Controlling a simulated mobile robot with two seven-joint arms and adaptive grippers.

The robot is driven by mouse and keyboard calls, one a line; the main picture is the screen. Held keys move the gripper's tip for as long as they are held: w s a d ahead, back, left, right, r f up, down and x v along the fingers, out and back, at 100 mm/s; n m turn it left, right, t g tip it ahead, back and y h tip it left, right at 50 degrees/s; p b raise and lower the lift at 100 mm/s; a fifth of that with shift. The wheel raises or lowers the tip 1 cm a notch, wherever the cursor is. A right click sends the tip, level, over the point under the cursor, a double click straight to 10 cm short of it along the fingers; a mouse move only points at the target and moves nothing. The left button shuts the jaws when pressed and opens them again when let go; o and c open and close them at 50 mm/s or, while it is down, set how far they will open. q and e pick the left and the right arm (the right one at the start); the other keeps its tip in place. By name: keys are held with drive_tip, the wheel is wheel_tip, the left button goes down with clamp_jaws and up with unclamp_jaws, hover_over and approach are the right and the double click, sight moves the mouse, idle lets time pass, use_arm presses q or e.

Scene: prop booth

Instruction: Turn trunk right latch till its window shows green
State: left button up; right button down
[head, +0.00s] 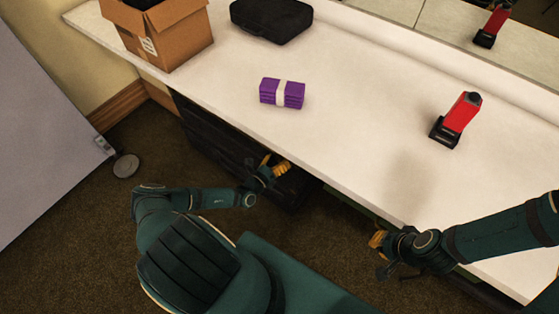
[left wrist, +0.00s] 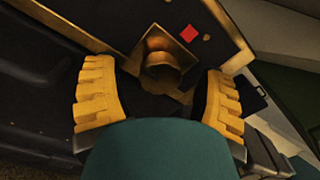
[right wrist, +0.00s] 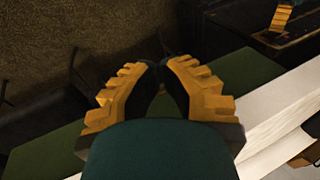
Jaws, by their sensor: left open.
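The black trunk (head: 215,130) stands under the table's front edge. In the left wrist view its right latch (left wrist: 163,62) is a brass turning piece on a brass plate. The small window (left wrist: 189,33) beside it shows red. My left gripper (head: 275,168) is at the trunk's right part. In the left wrist view its open yellow fingers (left wrist: 160,88) stand on either side of the latch, apart from it as far as I can see. My right gripper (head: 378,242) is by the table's front edge, its fingertips (right wrist: 157,72) close together with nothing between them.
The white table (head: 350,125) overhangs the trunk. On it are a cardboard box (head: 175,40), a black case (head: 270,20), a purple bundle (head: 282,93) and a red tool (head: 460,115). Brown carpet (head: 100,200) lies open to the left, with a grey disc (head: 126,166).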

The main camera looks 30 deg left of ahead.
use_arm(q)
drive_tip(key=shift+w, duration=0.25)
drive_tip(key=c, duration=1.2)
clamp_jaws()
drive_tip(key=n+b, duration=0.1)
drive_tip(key=n, duration=0.3)
drive_tip(key=shift+d+n, duration=0.1)
drive_tip(key=shift+n, duration=0.2)
drive_tip(key=n+b, duration=0.1)
drive_tip(key=n, duration=0.3)
drive_tip(key=shift+n, duration=0.3)
drive_tip(key=n, duration=0.2)
drive_tip(key=shift+d+n+b, duration=0.1)
drive_tip(key=shift+n+b, duration=0.25)
drive_tip(key=shift+n, duration=0.05)
drive_tip(key=shift+r+n+t+y, duration=0.15)
drive_tip(key=shift+n+t+y, duration=0.15)
drive_tip(key=shift+n, duration=1.8)
